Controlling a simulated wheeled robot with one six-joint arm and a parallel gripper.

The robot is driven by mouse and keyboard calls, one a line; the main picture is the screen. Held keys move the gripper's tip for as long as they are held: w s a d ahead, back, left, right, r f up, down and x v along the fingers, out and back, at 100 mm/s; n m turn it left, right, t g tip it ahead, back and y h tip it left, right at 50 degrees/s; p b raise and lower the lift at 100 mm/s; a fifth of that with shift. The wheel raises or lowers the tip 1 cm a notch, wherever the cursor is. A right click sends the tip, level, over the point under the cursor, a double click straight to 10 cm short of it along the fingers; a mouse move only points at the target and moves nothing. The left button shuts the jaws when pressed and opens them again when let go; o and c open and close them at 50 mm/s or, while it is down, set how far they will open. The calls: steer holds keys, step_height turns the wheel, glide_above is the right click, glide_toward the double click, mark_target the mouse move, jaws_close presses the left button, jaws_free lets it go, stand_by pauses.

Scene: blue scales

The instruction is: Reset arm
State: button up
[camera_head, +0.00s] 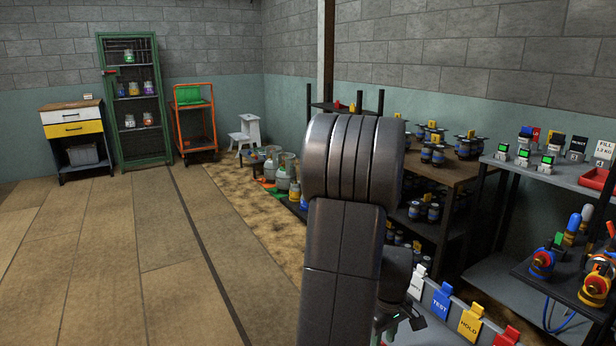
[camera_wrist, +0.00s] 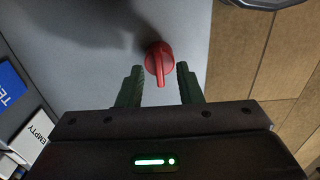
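My arm (camera_head: 345,230) rises large in the middle of the head view and hides part of the shelving and bench behind it. My gripper shows in the wrist view (camera_wrist: 160,75), with its two dark green fingers spread apart. A red knob-like piece (camera_wrist: 158,60) stands on a grey surface between and just beyond the fingertips. Gaps show on both sides of it, so the fingers do not appear to grip it. In the head view only a dark part with a small green light shows low beside the arm; the fingertips are hidden.
A shelf of blue-and-black parts (camera_head: 440,167) and a grey bench (camera_head: 550,170) line the right wall. The wooden floor (camera_head: 130,250) on the left is clear.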

step_height(320, 180, up, 13)
steer(key=p, duration=0.4)
step_height(320, 180, down, 14)
steer(key=b, duration=0.4)
steer(key=shift+r, duration=0.1)
step_height(320, 180, up, 12)
steer(key=p, duration=0.9)
steer(key=s+d+r+n+g+h+p, duration=0.1)
steer(key=d+r+n+g+h+p, duration=0.15)
steer(key=d+n+g+p, duration=0.55)
steer(key=w+a+r+n+t+h+p, duration=0.1)
steer(key=w+a+r+n+t+h, duration=0.1)
steer(key=n, duration=0.5)
steer(key=w+a+r+n+t+h+p, duration=0.1)
steer(key=w+a+r+n+t+h, duration=0.1)
steer(key=w+n+h, duration=0.5)
steer(key=shift+a+r+n+t, duration=0.25)
steer(key=shift+r+n+t, duration=0.25)
steer(key=shift+t, duration=0.9)
